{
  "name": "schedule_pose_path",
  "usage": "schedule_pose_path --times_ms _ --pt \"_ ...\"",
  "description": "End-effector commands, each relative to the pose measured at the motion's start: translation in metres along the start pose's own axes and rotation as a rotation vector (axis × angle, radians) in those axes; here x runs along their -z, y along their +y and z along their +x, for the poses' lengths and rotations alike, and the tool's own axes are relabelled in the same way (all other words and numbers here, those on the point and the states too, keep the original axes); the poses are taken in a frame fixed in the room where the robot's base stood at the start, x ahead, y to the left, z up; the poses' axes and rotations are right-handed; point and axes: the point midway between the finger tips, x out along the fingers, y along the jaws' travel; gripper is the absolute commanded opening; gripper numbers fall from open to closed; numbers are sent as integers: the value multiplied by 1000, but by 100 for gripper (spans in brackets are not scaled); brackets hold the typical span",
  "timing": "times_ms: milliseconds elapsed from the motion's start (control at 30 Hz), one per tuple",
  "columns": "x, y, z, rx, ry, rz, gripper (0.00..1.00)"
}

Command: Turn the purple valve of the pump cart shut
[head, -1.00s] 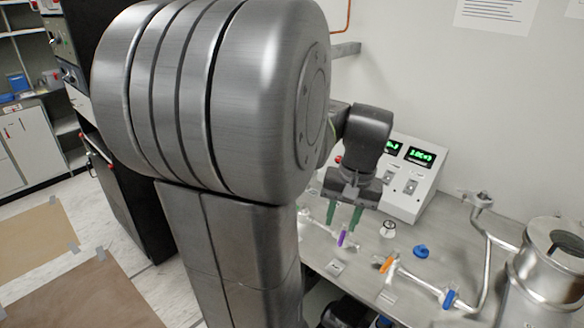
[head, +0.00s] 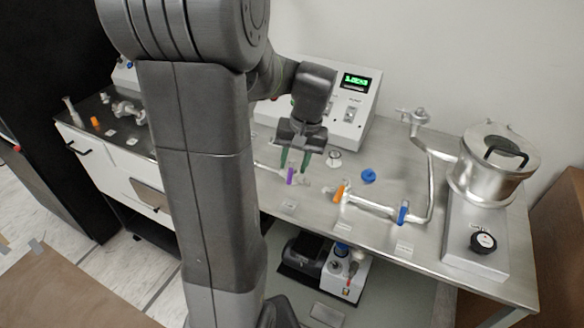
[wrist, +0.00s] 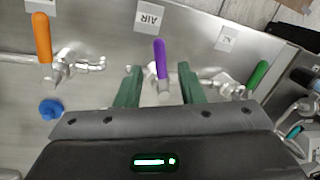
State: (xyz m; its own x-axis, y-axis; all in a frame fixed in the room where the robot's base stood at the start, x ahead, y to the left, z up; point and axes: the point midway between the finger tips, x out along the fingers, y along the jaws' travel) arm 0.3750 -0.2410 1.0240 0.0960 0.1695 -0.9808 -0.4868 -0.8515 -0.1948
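The purple valve handle (head: 291,175) is on the pipework on the metal bench in the head view. In the wrist view the purple handle (wrist: 160,58) points away from my gripper, its near end between the green fingers. My gripper (head: 295,167) is open above the purple valve. In the wrist view its two fingertips (wrist: 160,68) stand apart, one on each side of the handle, with gaps showing. I cannot tell whether they are at the handle's height. The valve body below the handle is partly hidden.
An orange valve handle (head: 339,191), a blue knob (head: 368,176) and a blue valve handle (head: 403,212) lie to the right. A green handle (wrist: 257,75) is right of the purple one. A gauge box (head: 350,100) stands behind; a metal vessel (head: 490,165) stands far right.

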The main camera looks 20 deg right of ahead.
Motion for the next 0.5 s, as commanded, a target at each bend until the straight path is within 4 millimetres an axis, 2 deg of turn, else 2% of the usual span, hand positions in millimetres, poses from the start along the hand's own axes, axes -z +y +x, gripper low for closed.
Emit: schedule_pose_path --times_ms 100,200,500 --pt "0 0 16 0 -3 -1 35" --pt "0 0 23 0 -1 -1 35" --pt "0 0 27 0 1 0 35"
